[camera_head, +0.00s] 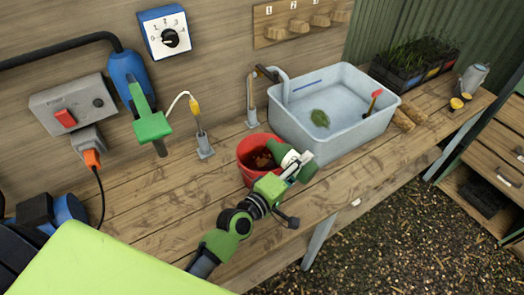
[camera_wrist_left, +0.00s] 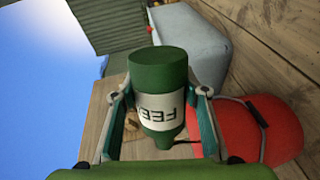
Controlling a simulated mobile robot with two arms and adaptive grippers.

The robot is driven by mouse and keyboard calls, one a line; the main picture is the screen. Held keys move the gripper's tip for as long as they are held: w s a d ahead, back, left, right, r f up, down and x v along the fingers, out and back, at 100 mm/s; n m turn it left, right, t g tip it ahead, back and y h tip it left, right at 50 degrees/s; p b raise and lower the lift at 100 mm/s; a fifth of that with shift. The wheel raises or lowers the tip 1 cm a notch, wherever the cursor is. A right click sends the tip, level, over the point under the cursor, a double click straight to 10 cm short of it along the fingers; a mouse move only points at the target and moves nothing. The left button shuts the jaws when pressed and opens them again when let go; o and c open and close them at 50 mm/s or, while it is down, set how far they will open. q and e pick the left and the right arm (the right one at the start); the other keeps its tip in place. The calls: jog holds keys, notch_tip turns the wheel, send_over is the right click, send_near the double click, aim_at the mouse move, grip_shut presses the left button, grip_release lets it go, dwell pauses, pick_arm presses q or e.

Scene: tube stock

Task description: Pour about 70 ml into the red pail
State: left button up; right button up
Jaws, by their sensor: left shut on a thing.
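The red pail (camera_head: 247,151) stands on the wooden bench in front of the grey basin; its inside looks dark and brownish. My left gripper (camera_head: 296,172) is shut on a green bottle (camera_head: 279,151) with a white label, held at the pail's right rim and strongly tilted. In the left wrist view the bottle (camera_wrist_left: 158,66) sits between both fingers, its label partly reading "FEE", its narrow end toward the bottom of the picture. The pail (camera_wrist_left: 280,128) shows there at the right. No liquid stream is visible. My right gripper is not in view.
The grey basin (camera_head: 335,137) with a leaf and a red-tipped stick is just behind. Plant trays (camera_head: 415,65) and a watering can (camera_head: 472,78) are at the far right.

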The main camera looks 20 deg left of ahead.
pick_arm(q)
jog(key=shift+r, duration=0.1)
dwell(1.2)
jog(key=shift+f, duration=0.25)
jog(key=b, duration=0.1)
jog(key=f+m, duration=0.1)
jog(key=d+f+m+b, duration=0.1)
jog(key=shift+s+d+f+b, duration=0.1)
jog(key=shift+s+f+b, duration=0.1)
jog(key=shift+s+b, duration=0.15)
jog(key=shift+w+r+m+y+p, duration=0.15)
jog(key=shift+r+m+y+p, duration=0.15)
jog(key=shift+r+m+p, duration=0.2)
jog(key=shift+w+a+f+m, duration=0.1)
jog(key=shift+a+f+m, duration=0.1)
jog(key=shift+a+m, duration=0.45)
jog(key=shift+d, duration=0.25)
